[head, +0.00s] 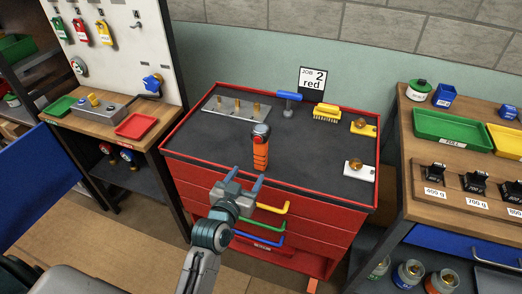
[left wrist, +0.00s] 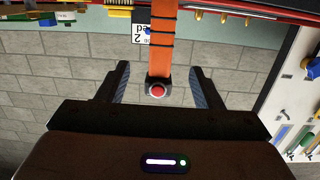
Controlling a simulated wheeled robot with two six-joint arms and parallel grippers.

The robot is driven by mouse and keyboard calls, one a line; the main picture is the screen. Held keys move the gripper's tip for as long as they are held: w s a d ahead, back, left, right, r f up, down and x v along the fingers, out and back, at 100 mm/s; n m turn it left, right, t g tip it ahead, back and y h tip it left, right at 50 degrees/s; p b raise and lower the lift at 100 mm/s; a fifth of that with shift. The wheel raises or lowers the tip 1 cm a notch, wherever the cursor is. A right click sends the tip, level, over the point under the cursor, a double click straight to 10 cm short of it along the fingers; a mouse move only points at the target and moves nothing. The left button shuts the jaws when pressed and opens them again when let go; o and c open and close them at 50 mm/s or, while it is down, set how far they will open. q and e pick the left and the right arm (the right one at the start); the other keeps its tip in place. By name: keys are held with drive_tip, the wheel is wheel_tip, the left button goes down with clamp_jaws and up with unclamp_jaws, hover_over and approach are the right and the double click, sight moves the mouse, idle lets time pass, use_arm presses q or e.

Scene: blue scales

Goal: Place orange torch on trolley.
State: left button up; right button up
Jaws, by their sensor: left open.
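The orange torch (head: 260,153) has black bands and a dark head. It looks upright near the front edge of the red trolley's dark top (head: 205,140); I cannot tell whether its lower end touches the surface. My left gripper (head: 248,176) is open at the trolley's front edge, just in front of the torch's lower part. In the left wrist view, the torch (left wrist: 162,42) shows between the two fingers (left wrist: 157,88), with clear gaps on both sides and its red-tipped dark end towards me. My right gripper is not in view.
A metal plate with pegs (head: 222,109), a blue-handled tool (head: 289,98), a yellow brush (head: 326,112) and two small plates with brass knobs (head: 359,172) stand on the trolley. A workbench (head: 408,125) stands right, a pegboard bench (head: 92,128) left. The trolley's middle is bare.

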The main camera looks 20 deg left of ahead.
sight(259, 149)
use_arm(q)
drive_tip(key=shift+t+y, duration=0.3)
drive_tip(key=shift+t, duration=0.3)
drive_tip(key=w, duration=0.2)
drive_tip(key=w+r+p, duration=0.1)
drive_tip(key=w, duration=0.3)
drive_tip(key=shift+w+d+r+p, duration=0.15)
drive_tip(key=shift+w+r+p, duration=0.05)
drive_tip(key=shift+r+p, duration=0.2)
drive_tip(key=shift+w+f, duration=0.1)
drive_tip(key=shift+w, duration=0.2)
drive_tip(key=w+p, duration=0.2)
drive_tip(key=w, duration=0.2)
drive_tip(key=shift+w+d, duration=0.1)
drive_tip(key=shift+w, duration=0.2)
drive_tip(key=shift+w+f+p, duration=0.1)
drive_tip(key=shift+w+p, duration=0.2)
drive_tip(key=shift+w, duration=0.05)
drive_tip(key=shift+s, duration=0.1)
drive_tip(key=shift+c, duration=0.2)
clamp_jaws()
